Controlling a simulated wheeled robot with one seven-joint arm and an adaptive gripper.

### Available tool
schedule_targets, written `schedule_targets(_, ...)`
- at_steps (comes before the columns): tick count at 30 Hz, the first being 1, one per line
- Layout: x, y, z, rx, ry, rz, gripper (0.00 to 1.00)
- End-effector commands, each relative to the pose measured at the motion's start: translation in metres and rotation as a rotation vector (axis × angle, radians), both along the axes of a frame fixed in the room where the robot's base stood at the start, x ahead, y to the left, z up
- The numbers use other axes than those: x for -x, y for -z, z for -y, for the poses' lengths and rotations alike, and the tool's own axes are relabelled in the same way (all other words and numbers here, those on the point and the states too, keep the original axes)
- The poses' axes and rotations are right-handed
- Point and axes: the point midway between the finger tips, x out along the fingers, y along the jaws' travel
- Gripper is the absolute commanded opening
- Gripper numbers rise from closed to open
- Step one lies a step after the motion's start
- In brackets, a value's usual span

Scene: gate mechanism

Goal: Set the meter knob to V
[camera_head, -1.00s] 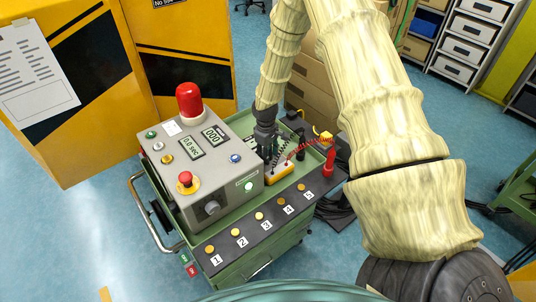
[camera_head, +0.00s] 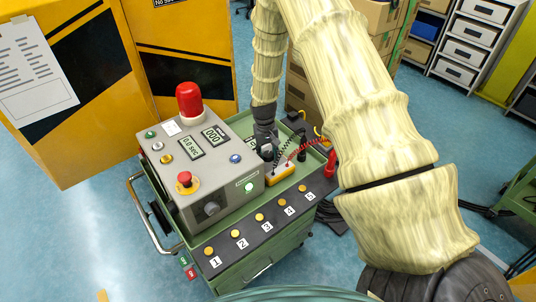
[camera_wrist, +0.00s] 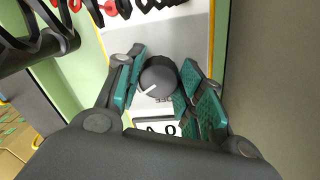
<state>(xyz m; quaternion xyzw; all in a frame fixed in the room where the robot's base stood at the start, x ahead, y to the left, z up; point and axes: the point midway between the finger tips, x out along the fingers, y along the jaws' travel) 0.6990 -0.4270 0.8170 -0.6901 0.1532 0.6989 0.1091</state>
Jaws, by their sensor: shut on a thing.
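The meter (camera_head: 283,177) is a yellow-edged box on the green cart, partly hidden behind my gripper (camera_head: 266,143) in the head view. In the wrist view, the meter's grey face (camera_wrist: 188,38) carries a dark round knob (camera_wrist: 160,72) with a white pointer line aimed to the lower left of the picture. My gripper (camera_wrist: 159,84) has its teal-padded fingers on either side of the knob and is shut on it. The meter's display (camera_wrist: 170,129) is partly covered and reads "A" and "0". The V mark cannot be made out.
Black and red leads (camera_head: 303,150) rise from the meter's right end. A grey control box (camera_head: 203,165) with a red lamp (camera_head: 189,101) stands at left. A numbered button strip (camera_head: 262,222) runs along the cart's front. Cardboard boxes (camera_head: 300,92) stand behind.

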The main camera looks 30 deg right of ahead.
Motion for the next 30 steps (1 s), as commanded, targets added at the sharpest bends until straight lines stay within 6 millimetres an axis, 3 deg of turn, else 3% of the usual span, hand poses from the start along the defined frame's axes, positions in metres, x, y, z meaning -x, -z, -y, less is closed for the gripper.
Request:
schedule_targets(16,-0.0009,-0.0007,0.001,0.001,0.024,0.002,0.14)
schedule_targets(17,-0.001,-0.0008,0.001,0.001,0.024,0.002,0.43)
schedule_targets(20,-0.0008,-0.0006,0.0008,0.001,0.023,0.002,0.59)
schedule_targets(30,-0.0005,-0.0015,0.0002,0.001,0.023,0.001,0.59)
